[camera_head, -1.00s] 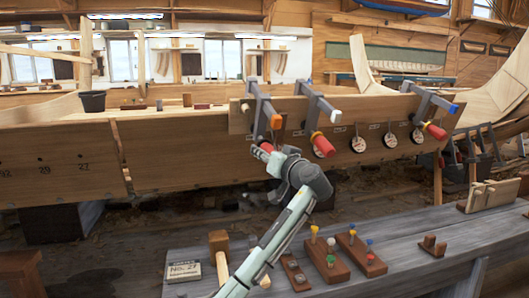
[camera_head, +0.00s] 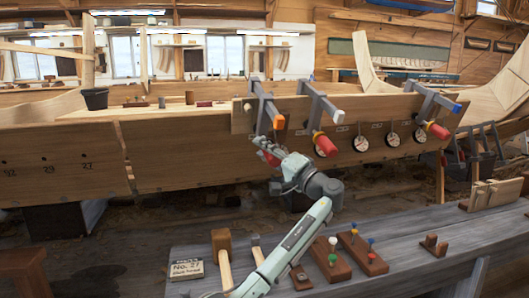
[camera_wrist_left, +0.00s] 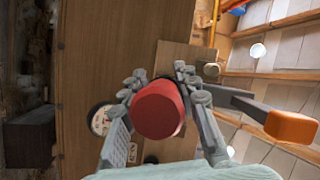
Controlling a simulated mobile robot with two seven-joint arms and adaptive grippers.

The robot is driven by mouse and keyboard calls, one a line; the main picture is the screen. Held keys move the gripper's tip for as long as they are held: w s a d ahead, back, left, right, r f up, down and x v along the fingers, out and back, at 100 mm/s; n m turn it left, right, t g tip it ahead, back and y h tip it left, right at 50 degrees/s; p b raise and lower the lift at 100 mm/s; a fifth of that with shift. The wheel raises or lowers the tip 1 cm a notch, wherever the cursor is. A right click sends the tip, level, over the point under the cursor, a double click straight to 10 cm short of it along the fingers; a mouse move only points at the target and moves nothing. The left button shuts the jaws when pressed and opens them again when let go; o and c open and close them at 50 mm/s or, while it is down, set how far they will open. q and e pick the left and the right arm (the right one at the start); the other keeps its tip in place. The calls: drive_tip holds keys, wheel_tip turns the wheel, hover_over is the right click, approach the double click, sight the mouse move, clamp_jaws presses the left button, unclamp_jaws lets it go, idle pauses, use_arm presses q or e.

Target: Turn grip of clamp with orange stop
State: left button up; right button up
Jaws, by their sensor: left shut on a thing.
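The clamp with the orange stop (camera_head: 278,122) is the leftmost of three grey bar clamps on the hull's upper plank. Its red grip (camera_head: 270,158) hangs below, partly covered by my left gripper (camera_head: 266,149). In the left wrist view the red grip (camera_wrist_left: 158,109) sits between the two grey fingers, with the gripper (camera_wrist_left: 160,78) shut on it. The orange stop (camera_wrist_left: 291,127) shows there to the right, at the end of its dark bar. My right gripper is not in view.
Clamps with a white stop (camera_head: 338,116) and a blue stop (camera_head: 457,108) stand to the right. Round dials (camera_head: 361,143) hang on the plank. The grey bench (camera_head: 420,225) in front bears a mallet (camera_head: 222,245) and peg blocks.

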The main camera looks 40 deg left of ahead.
use_arm(q)
drive_tip(key=shift+d+f+m+g+y, duration=0.1)
drive_tip(key=shift+m+g+y, duration=0.2)
drive_tip(key=shift+m+y, duration=0.35)
drive_tip(key=shift+s+d+m, duration=0.1)
drive_tip(key=shift+m, duration=0.65)
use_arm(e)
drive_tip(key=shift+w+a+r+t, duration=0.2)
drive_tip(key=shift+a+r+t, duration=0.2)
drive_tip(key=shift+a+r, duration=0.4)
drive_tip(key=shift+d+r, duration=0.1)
use_arm(q)
drive_tip(key=o, duration=0.9)
drive_tip(key=shift+c, duration=0.2)
drive_tip(key=o, duration=0.3)
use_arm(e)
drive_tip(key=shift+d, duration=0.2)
use_arm(q)
drive_tip(key=shift+o, duration=0.2)
drive_tip(key=shift+r, duration=0.2)
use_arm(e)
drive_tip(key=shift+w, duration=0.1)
use_arm(q)
drive_tip(key=v, duration=1.2)
